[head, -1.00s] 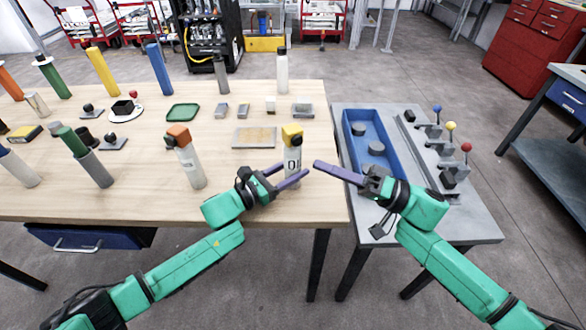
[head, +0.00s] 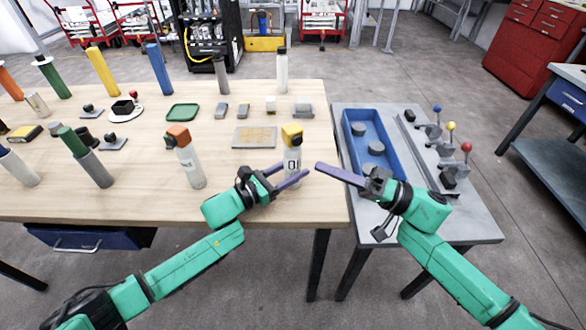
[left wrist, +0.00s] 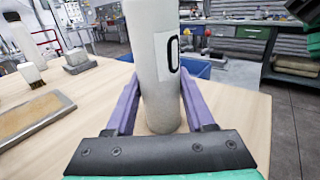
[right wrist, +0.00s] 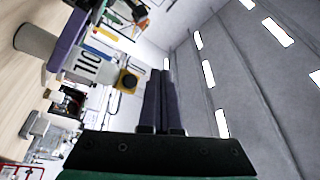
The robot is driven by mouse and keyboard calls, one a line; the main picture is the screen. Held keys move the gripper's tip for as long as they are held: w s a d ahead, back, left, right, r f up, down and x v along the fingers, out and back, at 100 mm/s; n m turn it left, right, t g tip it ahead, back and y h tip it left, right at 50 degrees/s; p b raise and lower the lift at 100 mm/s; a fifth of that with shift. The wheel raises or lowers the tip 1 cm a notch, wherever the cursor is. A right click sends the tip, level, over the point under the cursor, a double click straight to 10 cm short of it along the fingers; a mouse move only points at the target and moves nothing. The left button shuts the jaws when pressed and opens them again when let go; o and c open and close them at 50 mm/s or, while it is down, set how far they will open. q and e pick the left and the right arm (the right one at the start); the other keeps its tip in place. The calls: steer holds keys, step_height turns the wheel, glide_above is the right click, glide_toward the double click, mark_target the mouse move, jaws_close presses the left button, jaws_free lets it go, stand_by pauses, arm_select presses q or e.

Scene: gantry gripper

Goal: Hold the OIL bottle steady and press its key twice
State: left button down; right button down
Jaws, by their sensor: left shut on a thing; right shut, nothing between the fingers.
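The OIL bottle (head: 292,166) is white with a yellow cap (head: 292,134) and stands upright near the table's right edge. My left gripper (head: 295,170) is shut around its body from the front; the body also fills the space between the fingers in the left wrist view (left wrist: 155,75). In the right wrist view the bottle's label (right wrist: 88,66) and yellow cap with a dark round key (right wrist: 128,82) show. My right gripper (head: 318,166) is shut and empty, just right of the bottle and below cap height, apart from it. It also shows in the right wrist view (right wrist: 160,75).
A similar bottle with an orange cap (head: 190,165) stands to the left. A tan board (head: 254,138) lies behind. To the right, a grey side table (head: 480,222) holds a blue tray (head: 350,128) and several levers with coloured knobs (head: 466,147).

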mark_target(297, 141)
steer(key=w+a, duration=0.3)
steer(key=w, duration=0.3)
stand_by(0.4)
steer(key=shift+a, duration=0.1)
stand_by(1.7)
steer(key=shift+w+a, duration=0.2)
steer(key=shift+w, duration=0.1)
steer(key=shift+s+d, duration=0.2)
steer(key=shift+s, duration=0.2)
steer(key=shift+s+d, duration=0.1)
